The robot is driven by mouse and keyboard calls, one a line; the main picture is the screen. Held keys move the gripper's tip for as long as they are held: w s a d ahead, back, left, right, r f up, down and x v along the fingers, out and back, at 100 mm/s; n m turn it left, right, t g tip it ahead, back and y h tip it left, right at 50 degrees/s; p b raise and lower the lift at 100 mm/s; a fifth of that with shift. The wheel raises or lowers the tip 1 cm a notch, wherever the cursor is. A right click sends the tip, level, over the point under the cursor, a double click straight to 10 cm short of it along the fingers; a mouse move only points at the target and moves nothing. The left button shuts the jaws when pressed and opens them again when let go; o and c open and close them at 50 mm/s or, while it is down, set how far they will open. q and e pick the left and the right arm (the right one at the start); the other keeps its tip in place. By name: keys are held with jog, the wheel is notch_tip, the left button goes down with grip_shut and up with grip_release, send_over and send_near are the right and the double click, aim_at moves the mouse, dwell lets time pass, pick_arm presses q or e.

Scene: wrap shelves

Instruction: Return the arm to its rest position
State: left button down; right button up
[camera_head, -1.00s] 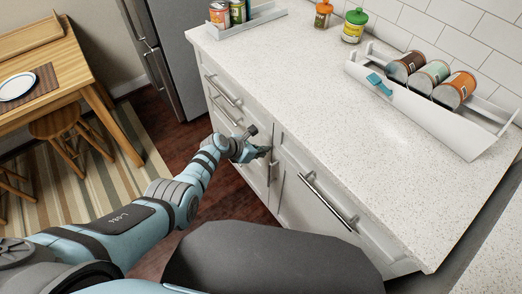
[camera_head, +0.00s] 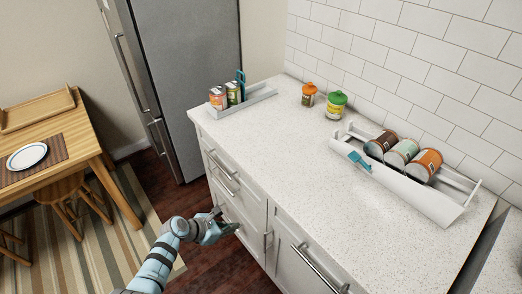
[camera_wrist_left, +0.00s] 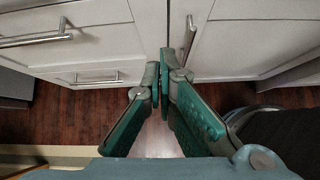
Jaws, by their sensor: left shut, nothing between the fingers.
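My left gripper (camera_head: 228,224) is in front of the white cabinet drawers, below the countertop's edge, at the lower middle of the head view. In the left wrist view its two teal fingers (camera_wrist_left: 164,72) come together at the tips, shut with nothing between them. Behind the fingertips are the white cabinet fronts (camera_wrist_left: 110,25) and a bar handle (camera_wrist_left: 190,38); I cannot tell whether the fingers touch them. My left arm (camera_head: 158,262) comes in from the bottom of the head view. My right gripper is not in view.
The speckled countertop (camera_head: 270,150) is mostly clear. It holds a white rack (camera_head: 420,195) with several cans, an orange-lidded jar (camera_head: 308,97), a green-lidded jar (camera_head: 336,108) and a grey tray (camera_head: 255,97). A fridge (camera_head: 190,80) and a wooden table (camera_head: 75,165) stand left.

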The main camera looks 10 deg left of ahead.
pick_arm(q)
jog(key=s+a+f+m+g+y, duration=0.1)
jog(key=s+a+f+m+y, duration=0.2)
jog(key=s+a+f+m, duration=0.5)
jog(key=s+a+f+m+y, duration=0.2)
jog(key=s+f+m+y, duration=0.3)
jog(key=m, duration=0.7)
jog(key=s+f+m+g, duration=0.2)
jog(key=s+f+m, duration=0.1)
jog(key=s, duration=1.2)
jog(key=s+f+m+g+h, duration=0.1)
jog(key=s+f+m, duration=0.3)
jog(key=s, duration=1.1)
notch_tip(320, 180, down, 2)
jog(key=shift+f+g, duration=0.1)
jog(key=shift+g, duration=0.6)
jog(key=shift+s, duration=0.15)
